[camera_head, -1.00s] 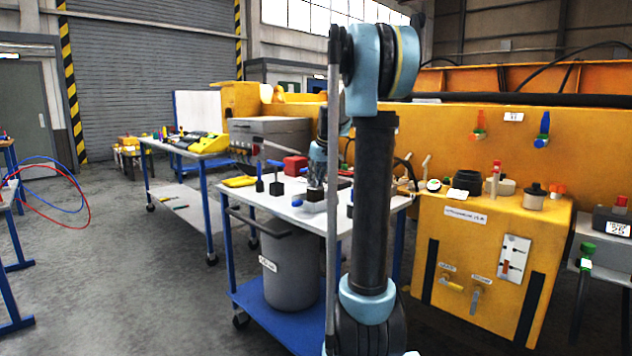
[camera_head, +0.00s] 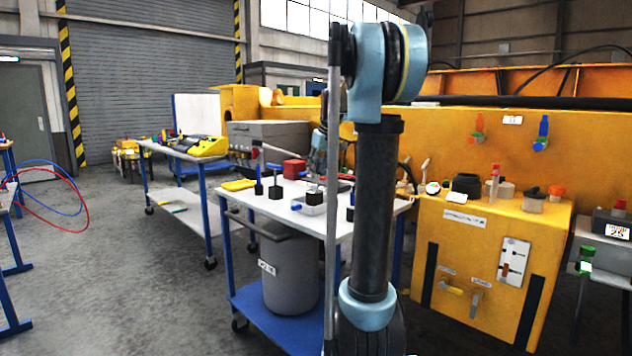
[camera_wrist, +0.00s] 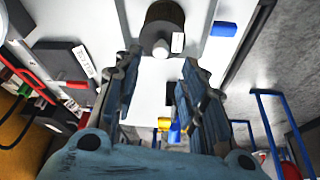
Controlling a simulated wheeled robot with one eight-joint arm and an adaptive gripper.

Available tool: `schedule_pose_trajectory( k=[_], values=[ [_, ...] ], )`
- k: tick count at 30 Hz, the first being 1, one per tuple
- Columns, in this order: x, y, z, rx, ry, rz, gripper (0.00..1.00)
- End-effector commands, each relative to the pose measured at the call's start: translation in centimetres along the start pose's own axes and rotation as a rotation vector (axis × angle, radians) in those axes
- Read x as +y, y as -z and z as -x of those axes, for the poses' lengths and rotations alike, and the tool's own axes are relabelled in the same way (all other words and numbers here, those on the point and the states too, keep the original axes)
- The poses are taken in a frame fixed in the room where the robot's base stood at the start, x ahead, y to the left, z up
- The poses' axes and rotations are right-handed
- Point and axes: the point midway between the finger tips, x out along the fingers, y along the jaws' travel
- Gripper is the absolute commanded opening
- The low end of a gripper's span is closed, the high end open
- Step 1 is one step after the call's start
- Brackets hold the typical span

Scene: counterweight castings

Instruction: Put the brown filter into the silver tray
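The brown filter (camera_wrist: 164,22) is a dark ribbed cylinder with a grey knob and a white label at the top of the wrist view. In the head view my gripper is above the trolley, partly hidden behind my arm.
A blue block (camera_wrist: 223,29) lies beside the tray. Dark weights with handles (camera_head: 275,190), a red block (camera_head: 295,169) and a yellow item (camera_head: 238,184) stand on the trolley (camera_head: 265,207). A yellow cabinet (camera_head: 470,250) is at right, close to my arm.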

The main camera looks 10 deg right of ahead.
Motion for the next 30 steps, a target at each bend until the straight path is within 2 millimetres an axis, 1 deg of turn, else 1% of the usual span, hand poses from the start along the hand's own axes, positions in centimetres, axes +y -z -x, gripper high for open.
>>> schedule_pose_trajectory(
  k=[1, 3, 6, 9, 13, 18, 20, 23, 25, 26, 27, 29, 30],
  values=[
    [0.0, -0.1, 1.1, 0.000, 0.000, -0.001, 0.38],
    [0.0, -0.1, 2.3, 0.000, 0.000, -0.001, 0.38],
    [0.0, 0.0, 3.8, 0.000, 0.000, 0.000, 0.38],
    [0.0, 0.0, 4.9, 0.000, 0.000, 0.000, 0.38],
    [0.0, 0.0, 5.7, 0.000, 0.000, 0.000, 0.38],
    [0.0, -0.1, 5.9, 0.000, 0.000, 0.000, 0.38],
    [-0.2, -0.4, 5.9, -0.002, 0.000, -0.002, 0.38],
    [-1.1, -2.0, 5.8, -0.010, -0.002, -0.015, 0.38],
    [-2.2, -4.0, 5.6, -0.020, -0.004, -0.030, 0.38],
    [-2.8, -5.0, 5.4, -0.025, -0.005, -0.039, 0.38],
    [-3.6, -6.5, 5.2, -0.033, -0.007, -0.050, 0.38],
    [-4.8, -8.9, 4.8, -0.044, -0.011, -0.068, 0.38],
    [-5.5, -10.4, 4.5, -0.051, -0.014, -0.082, 0.38]
  ],
)
